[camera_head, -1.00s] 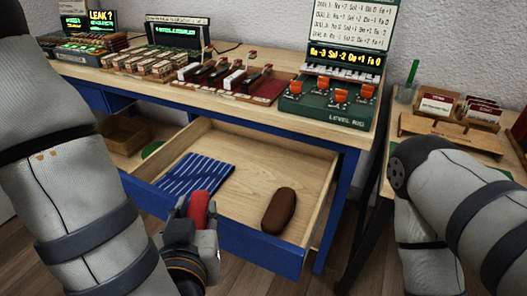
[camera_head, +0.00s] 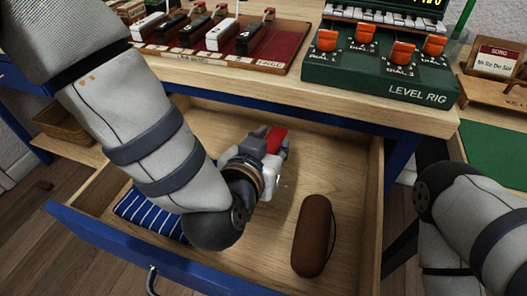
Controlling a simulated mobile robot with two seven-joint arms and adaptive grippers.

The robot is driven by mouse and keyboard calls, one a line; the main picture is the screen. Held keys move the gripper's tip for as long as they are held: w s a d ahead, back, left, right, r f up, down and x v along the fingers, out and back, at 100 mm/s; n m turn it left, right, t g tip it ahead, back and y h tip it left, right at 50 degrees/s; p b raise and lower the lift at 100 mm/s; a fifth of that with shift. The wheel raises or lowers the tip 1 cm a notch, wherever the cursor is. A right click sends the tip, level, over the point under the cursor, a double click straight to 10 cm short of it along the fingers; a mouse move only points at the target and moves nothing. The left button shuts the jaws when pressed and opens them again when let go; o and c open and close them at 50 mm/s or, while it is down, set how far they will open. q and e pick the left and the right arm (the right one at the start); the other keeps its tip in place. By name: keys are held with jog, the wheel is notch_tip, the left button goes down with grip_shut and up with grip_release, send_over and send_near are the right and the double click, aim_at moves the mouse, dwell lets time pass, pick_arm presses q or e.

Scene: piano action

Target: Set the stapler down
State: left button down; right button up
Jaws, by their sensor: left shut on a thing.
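The red stapler (camera_head: 275,138) is in my left gripper (camera_head: 272,157), which is shut on it. The gripper and stapler are over the inside of the open drawer (camera_head: 345,168), toward its back. I cannot tell whether the stapler touches the drawer floor. My gripper hides part of the stapler. My right arm shows at the right edge, but its gripper is outside the view.
A brown oblong case (camera_head: 313,235) lies in the drawer, right of my gripper. A blue striped cloth (camera_head: 150,213) lies at the left, partly behind my arm. The desktop edge (camera_head: 370,112) overhangs the drawer's back. Bare drawer floor shows around the gripper.

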pick_arm(q)
jog(key=w+f, duration=0.1)
jog(key=w+a+f, duration=0.1)
jog(key=f, duration=0.1)
jog(key=shift+w+f+b, duration=0.15)
jog(key=shift+w+b, duration=0.15)
jog(key=f, duration=0.1)
jog(key=f+b, duration=0.1)
jog(key=f, duration=0.1)
jog(key=shift+w+f, duration=0.2)
jog(key=shift+f, duration=0.05)
jog(key=shift+r, duration=0.15)
jog(key=c, duration=1.2)
grip_release()
jog(key=shift+f, duration=0.2)
jog(key=shift+s+a+r, duration=0.1)
jog(key=shift+s+r, duration=0.2)
jog(key=p+v, duration=0.1)
jog(key=v, duration=0.6)
jog(key=shift+f, duration=0.1)
